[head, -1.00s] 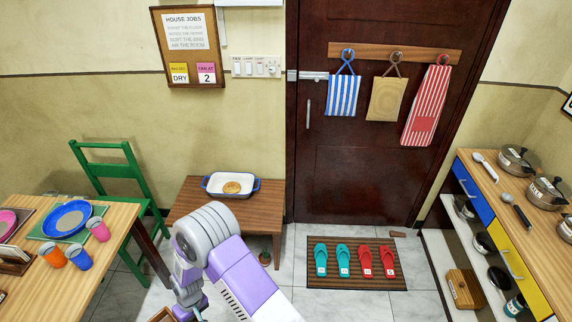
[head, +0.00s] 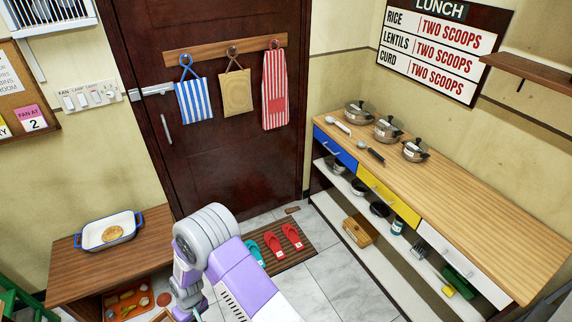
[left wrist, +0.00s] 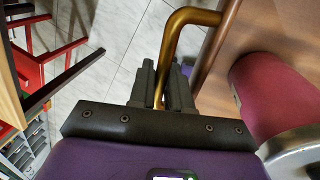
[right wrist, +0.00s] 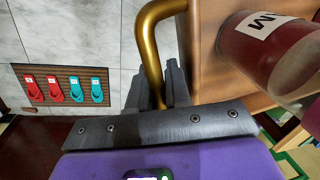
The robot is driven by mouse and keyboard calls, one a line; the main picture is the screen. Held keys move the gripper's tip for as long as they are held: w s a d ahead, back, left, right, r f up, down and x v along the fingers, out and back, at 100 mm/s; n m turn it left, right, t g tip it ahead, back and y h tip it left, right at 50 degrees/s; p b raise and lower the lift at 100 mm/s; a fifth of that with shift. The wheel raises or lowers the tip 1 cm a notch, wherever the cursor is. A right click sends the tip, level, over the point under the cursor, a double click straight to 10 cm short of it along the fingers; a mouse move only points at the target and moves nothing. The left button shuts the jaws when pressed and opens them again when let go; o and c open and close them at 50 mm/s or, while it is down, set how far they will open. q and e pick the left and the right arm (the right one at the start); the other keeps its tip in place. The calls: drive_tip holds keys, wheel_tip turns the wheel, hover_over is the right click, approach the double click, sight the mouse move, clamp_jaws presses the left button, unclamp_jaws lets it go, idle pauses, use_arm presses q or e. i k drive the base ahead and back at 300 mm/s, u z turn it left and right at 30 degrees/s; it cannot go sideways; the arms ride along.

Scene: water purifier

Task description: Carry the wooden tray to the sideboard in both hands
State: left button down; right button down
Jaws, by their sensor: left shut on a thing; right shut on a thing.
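The wooden tray shows at the right of the left wrist view (left wrist: 222,72) and in the right wrist view (right wrist: 196,70). My left gripper (left wrist: 164,82) is shut on a brass handle (left wrist: 178,35) of the tray. My right gripper (right wrist: 165,85) is shut on the other brass handle (right wrist: 148,40). A red cylinder (left wrist: 270,95) and a labelled reddish jar (right wrist: 255,45) stand on the tray. The sideboard (head: 455,212), a long light-wood top over blue, yellow and white drawers, is at the right of the head view. Most of the tray is outside the head view.
Pans (head: 388,128) and utensils stand at the sideboard's far end; its near top is bare. A low table (head: 65,270) with a baking dish (head: 108,232) is at the left. Slippers lie on a doormat (head: 295,258). Tiled floor (head: 340,275) is clear before the sideboard.

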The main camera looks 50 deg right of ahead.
sight(480, 214)
drive_tip(key=z, duration=2.7)
drive_tip(key=i, duration=1)
drive_tip(key=u, duration=1.5)
